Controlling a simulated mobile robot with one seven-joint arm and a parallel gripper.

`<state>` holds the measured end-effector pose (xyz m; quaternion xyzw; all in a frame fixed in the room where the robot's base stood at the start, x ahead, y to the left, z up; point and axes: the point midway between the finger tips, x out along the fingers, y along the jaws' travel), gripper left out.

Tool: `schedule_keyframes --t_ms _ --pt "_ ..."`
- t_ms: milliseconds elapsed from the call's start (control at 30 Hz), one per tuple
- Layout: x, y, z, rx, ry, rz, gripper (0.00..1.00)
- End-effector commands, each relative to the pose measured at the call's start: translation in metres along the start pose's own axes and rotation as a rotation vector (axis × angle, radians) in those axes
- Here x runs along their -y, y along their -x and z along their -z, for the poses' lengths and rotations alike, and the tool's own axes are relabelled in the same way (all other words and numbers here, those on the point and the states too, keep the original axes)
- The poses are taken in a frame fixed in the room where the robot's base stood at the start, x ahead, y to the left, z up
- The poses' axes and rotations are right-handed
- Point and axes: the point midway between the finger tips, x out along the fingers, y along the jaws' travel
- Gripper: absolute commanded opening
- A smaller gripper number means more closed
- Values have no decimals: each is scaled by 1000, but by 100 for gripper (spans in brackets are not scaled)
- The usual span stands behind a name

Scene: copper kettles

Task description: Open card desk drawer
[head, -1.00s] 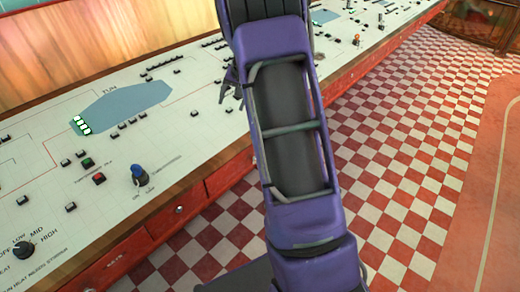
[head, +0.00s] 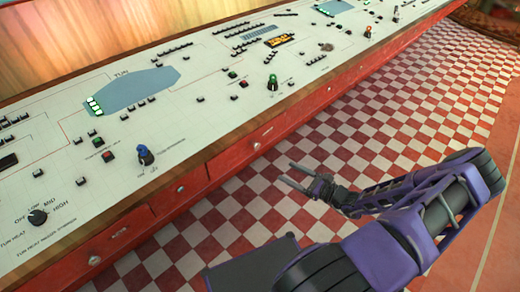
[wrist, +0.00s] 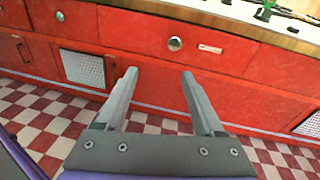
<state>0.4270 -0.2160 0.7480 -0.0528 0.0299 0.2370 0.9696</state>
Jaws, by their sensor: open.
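Red drawers line the front of the long control desk. In the wrist view one drawer (wrist: 140,30) faces my gripper, with a round metal knob (wrist: 175,43) and a small pale label whose writing I cannot read. In the head view, a shut red drawer (head: 290,124) with a knob (head: 257,145) lies beyond my gripper. I cannot tell which drawer is the card one. My gripper (head: 285,173) is open and empty, apart from the desk front. In the wrist view its fingertips (wrist: 159,74) show below the knob, with nothing between them.
The desk top (head: 200,120) carries many buttons and knobs, and its wooden edge overhangs the drawers. A cabinet with a mesh panel (wrist: 83,69) is at lower left in the wrist view. The checkered floor (head: 340,140) around my arm is clear.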

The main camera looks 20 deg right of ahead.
Motion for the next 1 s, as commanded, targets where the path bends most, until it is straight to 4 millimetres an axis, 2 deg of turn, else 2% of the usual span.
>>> schedule_keyframes --t_ms 133,267,367,800,1000 --pt "7 10 0 69 -84 114 70" --pt "9 4 -1 83 -97 135 70" --pt "11 -10 -2 83 -96 132 70" --pt "22 -105 -7 79 -94 129 70" --pt "28 -140 -10 79 -94 129 70"
